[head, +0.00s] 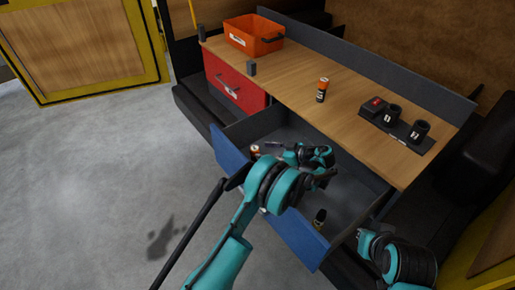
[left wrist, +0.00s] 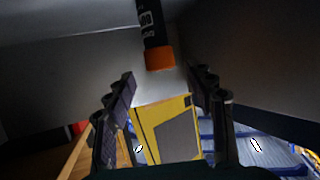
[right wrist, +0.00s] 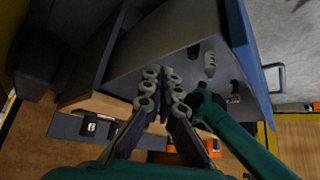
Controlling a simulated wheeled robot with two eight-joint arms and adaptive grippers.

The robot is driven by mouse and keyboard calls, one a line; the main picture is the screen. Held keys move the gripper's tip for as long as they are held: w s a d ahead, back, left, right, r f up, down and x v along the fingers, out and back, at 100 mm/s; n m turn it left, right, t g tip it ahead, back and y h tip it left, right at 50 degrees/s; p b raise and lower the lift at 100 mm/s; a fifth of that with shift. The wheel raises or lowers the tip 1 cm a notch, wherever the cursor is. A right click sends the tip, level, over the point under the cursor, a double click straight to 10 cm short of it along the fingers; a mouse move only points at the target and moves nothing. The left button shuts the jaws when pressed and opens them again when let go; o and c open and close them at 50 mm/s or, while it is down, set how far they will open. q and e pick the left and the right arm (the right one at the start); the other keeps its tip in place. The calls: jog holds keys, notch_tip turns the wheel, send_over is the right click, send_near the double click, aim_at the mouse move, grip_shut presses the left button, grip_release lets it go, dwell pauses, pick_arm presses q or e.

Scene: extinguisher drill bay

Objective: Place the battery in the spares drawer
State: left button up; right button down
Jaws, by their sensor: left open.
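An orange-and-black cylinder that looks like the battery (head: 322,90) stands upright on the wooden bench top. The spares drawer (head: 293,240), with a blue front, is pulled open below it. My left gripper (head: 325,162) is open inside the drawer area. In the left wrist view, a black cylinder with an orange end (left wrist: 156,40) shows beyond the open fingers (left wrist: 165,95), not held; I cannot tell if it is the same one. A small dark item (head: 320,217) is in the drawer. In the right wrist view, my right gripper's fingers (right wrist: 163,88) meet, with nothing between them.
An orange bin (head: 254,36) stands at the far left of the bench, above a red drawer (head: 235,85). A black tray with cups (head: 405,128) is at the right. My arm crosses the drawer front. The middle of the bench top is mostly clear.

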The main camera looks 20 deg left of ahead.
pick_arm(q)
jog(key=p+v, duration=0.1)
jog(key=v, duration=0.5)
jog(key=s+a+r+m+h, duration=0.3)
jog(key=s+a+r+m, duration=0.15)
jog(key=r, duration=0.25)
jog(key=s+a+r+m+h, duration=0.3)
jog(key=s+a+r, duration=0.15)
jog(key=r, duration=0.25)
jog(key=s+d+m+t+h, duration=0.1)
jog(key=s+m+t+h, duration=0.2)
jog(key=s, duration=2)
jog(key=m+h, duration=0.4)
jog(key=shift+s, duration=0.4)
jog(key=shift+d+m, duration=0.1)
jog(key=shift+m, duration=0.15)
